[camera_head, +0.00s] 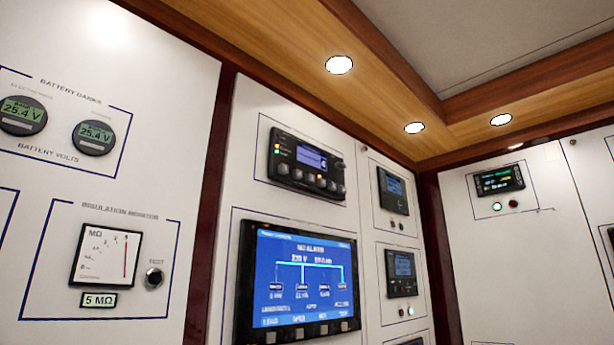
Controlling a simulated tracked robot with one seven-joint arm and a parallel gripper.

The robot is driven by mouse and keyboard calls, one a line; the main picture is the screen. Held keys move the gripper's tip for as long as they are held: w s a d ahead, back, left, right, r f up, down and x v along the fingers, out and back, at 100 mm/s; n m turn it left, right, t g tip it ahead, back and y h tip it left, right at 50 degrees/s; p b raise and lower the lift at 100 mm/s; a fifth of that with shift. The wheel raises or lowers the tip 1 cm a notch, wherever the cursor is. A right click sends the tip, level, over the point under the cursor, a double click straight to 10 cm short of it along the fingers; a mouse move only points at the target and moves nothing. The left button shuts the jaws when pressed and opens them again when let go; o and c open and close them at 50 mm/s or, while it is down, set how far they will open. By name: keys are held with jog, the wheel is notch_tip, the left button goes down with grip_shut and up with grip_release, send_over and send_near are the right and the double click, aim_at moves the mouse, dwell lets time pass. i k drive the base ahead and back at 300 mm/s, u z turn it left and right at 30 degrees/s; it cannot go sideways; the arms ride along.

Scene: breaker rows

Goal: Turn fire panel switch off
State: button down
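I see no switch labelled as the fire panel switch in the head view. White instrument panels fill the view. A dark control unit with a small purple screen and several knobs (307,166) sits on the middle panel; its lettering is too small to read. Below it is a large blue display (300,278) showing a power diagram and a row of buttons along its bottom edge. A round black button marked TEST (153,278) is beside the insulation monitor meter (105,255) on the left panel. My gripper is not in view.
Two round battery volt gauges (94,137) read 25.4 V at the upper left. Small dark display units (402,274) are on the narrow panel right of the middle. Another unit (499,180) with a green lamp is on the right wall. A wooden ceiling trim (300,50) holds lamps.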

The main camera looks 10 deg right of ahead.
aim_at(339, 166)
jog(key=z, duration=0.8)
jog(key=i, duration=0.6)
jog(key=u, duration=1.2)
